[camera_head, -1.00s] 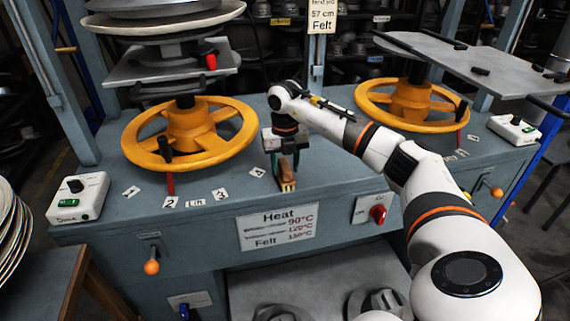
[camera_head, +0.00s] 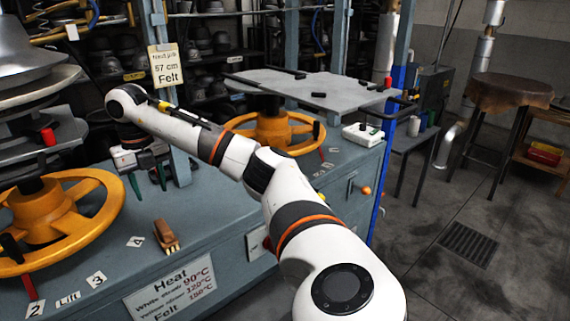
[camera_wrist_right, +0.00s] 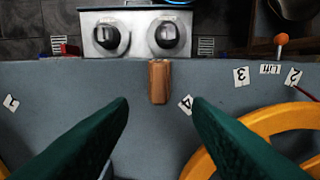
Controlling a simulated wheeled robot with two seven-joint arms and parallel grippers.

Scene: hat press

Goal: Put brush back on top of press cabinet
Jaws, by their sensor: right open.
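The brush (camera_head: 166,236), with a wooden back, lies on top of the blue-grey press cabinet (camera_head: 200,215), near its front edge and beside the label marked 4. It also shows in the right wrist view (camera_wrist_right: 159,82), beyond and between the two green fingertips. My right gripper (camera_head: 149,182) is open and empty. It is above the cabinet top, behind the brush and apart from it. My left gripper is not in view.
A yellow handwheel (camera_head: 62,222) stands left of the brush and another (camera_head: 272,132) stands behind my right arm. A white control box (camera_head: 363,134) sits at the cabinet's right end. A stool (camera_head: 509,92) stands on the floor at right.

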